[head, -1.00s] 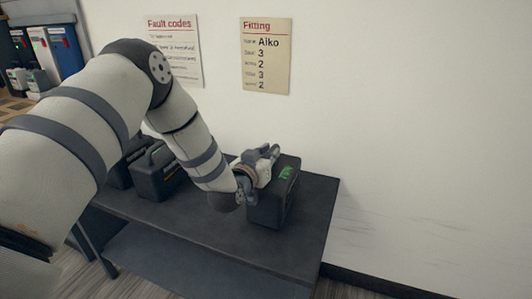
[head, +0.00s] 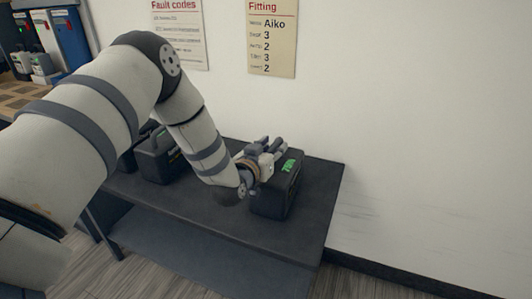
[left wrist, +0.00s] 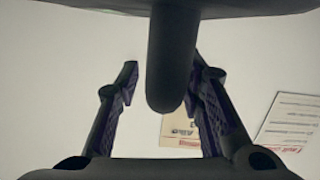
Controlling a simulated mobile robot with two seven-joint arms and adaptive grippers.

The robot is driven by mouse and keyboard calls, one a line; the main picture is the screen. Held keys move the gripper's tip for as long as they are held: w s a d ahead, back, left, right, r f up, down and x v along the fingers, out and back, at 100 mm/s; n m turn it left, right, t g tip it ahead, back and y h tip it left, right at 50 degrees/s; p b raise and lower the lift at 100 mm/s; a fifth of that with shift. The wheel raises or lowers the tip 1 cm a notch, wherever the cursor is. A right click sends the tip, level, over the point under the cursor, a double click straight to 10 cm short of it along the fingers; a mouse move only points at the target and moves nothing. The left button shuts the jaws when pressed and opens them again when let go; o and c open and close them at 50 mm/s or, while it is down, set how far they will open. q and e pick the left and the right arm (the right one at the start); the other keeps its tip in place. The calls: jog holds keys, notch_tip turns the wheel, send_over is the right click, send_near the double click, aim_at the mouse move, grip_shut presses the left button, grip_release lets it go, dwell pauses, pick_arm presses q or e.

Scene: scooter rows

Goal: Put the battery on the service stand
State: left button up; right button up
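A black battery (head: 275,197) with a green display on top stands upright at the right end of a dark table (head: 215,225). My left gripper (head: 278,147) is at the top of this battery, its fingers pointing toward the wall. In the left wrist view the two fingers (left wrist: 162,85) are spread apart. Two more dark batteries stand at the left of the table, the nearer one (head: 160,160) partly behind my arm. I cannot tell whether this table is the service stand. My right gripper is not in view.
A white wall rises directly behind the table, with a Fault codes sheet (head: 180,35) and a Fitting sheet (head: 272,40). A wooden surface (head: 30,95) with blue and white units stands at far left. The floor to the table's right is clear.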

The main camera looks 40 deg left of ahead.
pick_arm(q)
jog(key=p+v, duration=0.2)
jog(key=v, duration=0.9)
jog(key=s+d+f+m+g+h, duration=0.1)
jog(key=s+d+f+g+h, duration=0.1)
jog(key=s+d+f+g, duration=0.4)
jog(key=s+d+f+m+g+h, duration=0.1)
jog(key=s+d+f+g, duration=0.1)
jog(key=s+f, duration=0.75)
jog(key=s+d+f+g, duration=0.1)
jog(key=s+f+g, duration=0.1)
jog(key=s, duration=0.7)
jog(key=s+d+f+g, duration=0.2)
jog(key=s+g, duration=0.3)
jog(key=s, duration=0.5)
jog(key=s+d+f+m+g, duration=0.1)
jog(key=s+g, duration=0.3)
jog(key=s, duration=0.6)
jog(key=shift+d+f, duration=0.15)
jog(key=shift+f, duration=0.45)
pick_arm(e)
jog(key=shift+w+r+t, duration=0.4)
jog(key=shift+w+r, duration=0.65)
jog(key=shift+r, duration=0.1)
